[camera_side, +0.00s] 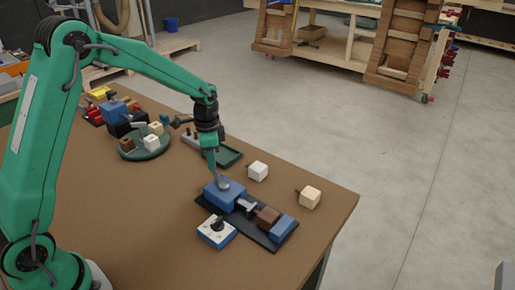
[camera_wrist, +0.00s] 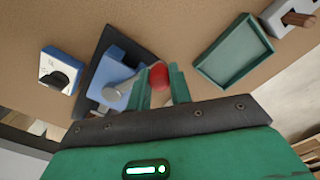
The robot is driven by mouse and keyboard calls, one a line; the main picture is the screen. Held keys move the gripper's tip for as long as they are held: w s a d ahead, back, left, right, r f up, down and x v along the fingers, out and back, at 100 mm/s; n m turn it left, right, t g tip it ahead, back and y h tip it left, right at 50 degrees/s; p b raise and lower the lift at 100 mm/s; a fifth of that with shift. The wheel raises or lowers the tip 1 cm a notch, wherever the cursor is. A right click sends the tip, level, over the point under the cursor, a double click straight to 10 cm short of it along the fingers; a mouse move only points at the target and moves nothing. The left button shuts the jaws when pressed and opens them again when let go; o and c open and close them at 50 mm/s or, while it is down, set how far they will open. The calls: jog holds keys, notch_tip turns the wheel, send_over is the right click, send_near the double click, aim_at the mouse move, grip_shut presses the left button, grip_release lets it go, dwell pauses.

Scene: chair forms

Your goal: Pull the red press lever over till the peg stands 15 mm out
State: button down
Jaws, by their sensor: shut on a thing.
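The press has a blue body (camera_side: 222,195) on a black base plate (camera_side: 258,236). A grey ram (camera_side: 246,204) reaches from the body toward a brown block (camera_side: 268,216), which sits before a blue end stop (camera_side: 284,229). In the wrist view the red lever knob (camera_wrist: 159,76) sits between the two green fingers of my gripper (camera_wrist: 160,86), shut on it. A grey lever arm runs from the knob to a round pivot (camera_wrist: 113,93) on the body. My gripper (camera_side: 219,178) is above the body in the side view, where the knob is hidden. How far the peg stands out cannot be told.
A blue box with a white top and black dial (camera_side: 217,232) stands beside the press. A white block (camera_side: 258,171) and a cream block (camera_side: 310,197) stand behind. A green tray (camera_side: 224,157) and a round green dish (camera_side: 145,147) with several blocks lie farther left. The front-left table is clear.

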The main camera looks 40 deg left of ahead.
jog(key=w+m, duration=0.1)
jog(key=w+d+m, duration=0.1)
jog(key=m, duration=0.1)
jog(key=shift+w+d+m, duration=0.7)
jog(key=shift+d+m, duration=0.1)
jog(key=shift+m, duration=0.35)
jog(key=shift+w+d+m, duration=0.4)
jog(key=shift+d+m, duration=0.1)
jog(key=shift+m, duration=0.35)
jog(key=shift+w+d, duration=0.1)
jog(key=c, duration=1.3)
grip_release()
jog(key=shift+o, duration=0.2)
jog(key=shift+r, duration=0.2)
notch_tip(320, 180, up, 8)
jog(key=shift+f, duration=0.25)
